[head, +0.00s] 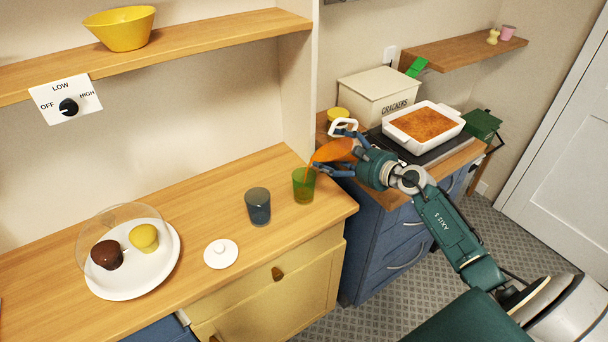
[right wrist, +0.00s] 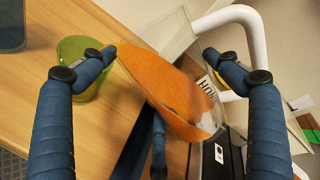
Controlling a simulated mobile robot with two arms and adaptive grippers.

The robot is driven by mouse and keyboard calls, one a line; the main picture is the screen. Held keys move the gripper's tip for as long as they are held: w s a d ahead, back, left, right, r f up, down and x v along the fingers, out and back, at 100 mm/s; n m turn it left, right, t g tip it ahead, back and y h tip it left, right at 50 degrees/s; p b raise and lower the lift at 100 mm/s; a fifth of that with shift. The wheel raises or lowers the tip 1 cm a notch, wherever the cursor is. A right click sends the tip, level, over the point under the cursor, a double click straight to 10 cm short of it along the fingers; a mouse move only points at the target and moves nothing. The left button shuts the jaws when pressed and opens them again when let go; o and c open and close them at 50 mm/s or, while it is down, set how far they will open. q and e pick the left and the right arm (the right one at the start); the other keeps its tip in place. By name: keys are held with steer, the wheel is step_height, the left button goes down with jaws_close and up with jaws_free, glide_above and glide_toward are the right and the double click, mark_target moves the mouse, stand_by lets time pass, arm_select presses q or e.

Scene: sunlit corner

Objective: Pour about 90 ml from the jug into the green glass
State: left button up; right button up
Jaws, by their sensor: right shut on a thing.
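The jug (head: 334,151), clear with orange liquid inside, is tilted with its mouth down to the left over the green glass (head: 304,188). An orange stream shows between the jug's lip and the glass. The green glass stands upright on the wooden counter near its right end; its fill level is hard to tell. My right gripper (head: 338,156) is shut on the jug. In the right wrist view, the tilted jug (right wrist: 168,90) lies between my fingers, with its white handle behind, and the green glass (right wrist: 78,62) is at the left. My left gripper is not in view.
A blue-grey glass (head: 257,206) stands left of the green glass. A white lid (head: 221,253) lies near the counter's front edge. A white plate (head: 158,275) holds two cupcakes under a clear dome. A baking dish (head: 449,130) and a crackers box (head: 377,98) stand behind my right arm.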

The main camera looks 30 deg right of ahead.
steer(key=shift+r+n+p, duration=0.4)
steer(key=shift+p, duration=0.35)
stand_by(0.9)
step_height(320, 180, down, 2)
steer(key=m+b, duration=0.1)
steer(key=b, duration=0.4)
steer(key=shift+f+m+y, duration=0.2)
steer(key=shift+m+y, duration=0.1)
steer(key=shift+m, duration=0.1)
steer(key=shift+w+d+r, duration=0.1)
steer(key=shift+r, duration=0.1)
steer(key=shift+f+m+y+b, duration=0.1)
steer(key=shift+m+y+b, duration=0.2)
steer(key=shift+m+b, duration=0.55)
steer(key=shift+r+m+b, duration=0.3)
steer(key=shift+m+b, duration=0.05)
steer(key=shift+b, duration=0.4)
steer(key=shift+r+y, duration=0.1)
steer(key=shift+y, duration=0.2)
steer(key=shift+t, duration=0.3)
